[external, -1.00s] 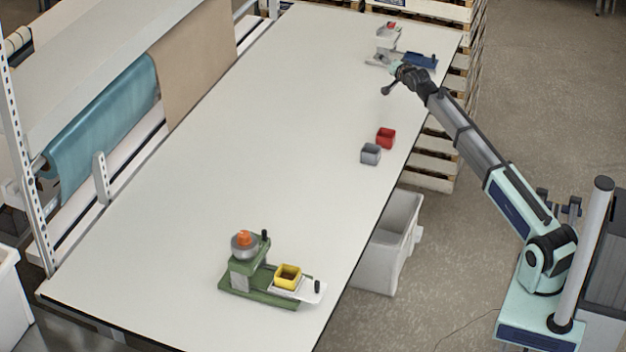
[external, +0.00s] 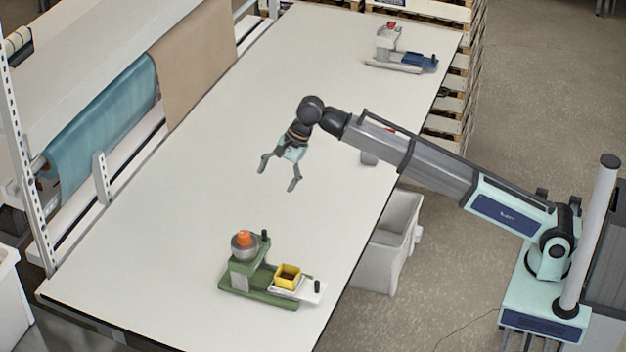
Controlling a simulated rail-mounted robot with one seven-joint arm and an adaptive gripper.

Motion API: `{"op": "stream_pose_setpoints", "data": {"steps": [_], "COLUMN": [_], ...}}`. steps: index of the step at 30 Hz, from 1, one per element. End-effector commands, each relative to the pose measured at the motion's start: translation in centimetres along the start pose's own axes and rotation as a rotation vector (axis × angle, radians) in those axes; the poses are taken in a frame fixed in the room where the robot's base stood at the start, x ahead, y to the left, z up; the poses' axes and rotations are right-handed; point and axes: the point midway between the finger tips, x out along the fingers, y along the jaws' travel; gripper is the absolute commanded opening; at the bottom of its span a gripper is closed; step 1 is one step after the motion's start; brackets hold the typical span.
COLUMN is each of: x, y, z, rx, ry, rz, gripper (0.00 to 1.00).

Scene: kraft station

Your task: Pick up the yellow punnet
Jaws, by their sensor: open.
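The yellow punnet (external: 288,275) is a small open square tub. It sits on the white plate (external: 305,291) of a green machine (external: 258,295) at the near end of the long table. My gripper (external: 278,178) is open and empty above the middle of the table, pointing down. It is well apart from the punnet, farther back along the table.
The green machine has an orange-topped round part (external: 244,243) and a dark knob left of the punnet. A grey and blue machine (external: 400,58) stands at the far end. A grey punnet (external: 369,158) is partly hidden behind my arm. The white tabletop (external: 170,230) is mostly clear.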

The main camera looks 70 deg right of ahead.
Motion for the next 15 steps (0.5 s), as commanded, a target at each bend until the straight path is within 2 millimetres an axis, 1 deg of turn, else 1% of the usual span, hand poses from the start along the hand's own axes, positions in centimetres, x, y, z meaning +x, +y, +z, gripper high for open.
{"op": "stream_pose_setpoints", "data": {"steps": [1, 3, 6, 9, 10, 12, 15], "x": [-0.5, -0.8, -1.4, -2.0, -2.1, -2.1, -1.6], "y": [2.0, 4.7, 8.0, 10.3, 10.8, 11.6, 12.2], "z": [4.0, 8.0, 12.2, 14.8, 15.3, 16.1, 16.4], "rx": [-0.006, -0.002, -0.001, -0.001, -0.001, -0.001, 0.0], "ry": [-0.018, -0.031, -0.036, -0.035, -0.034, -0.032, -0.03], "rz": [0.061, 0.141, 0.233, 0.294, 0.307, 0.328, 0.34], "gripper": [0.9, 0.9, 0.9, 0.9, 0.9, 0.9, 0.9]}}
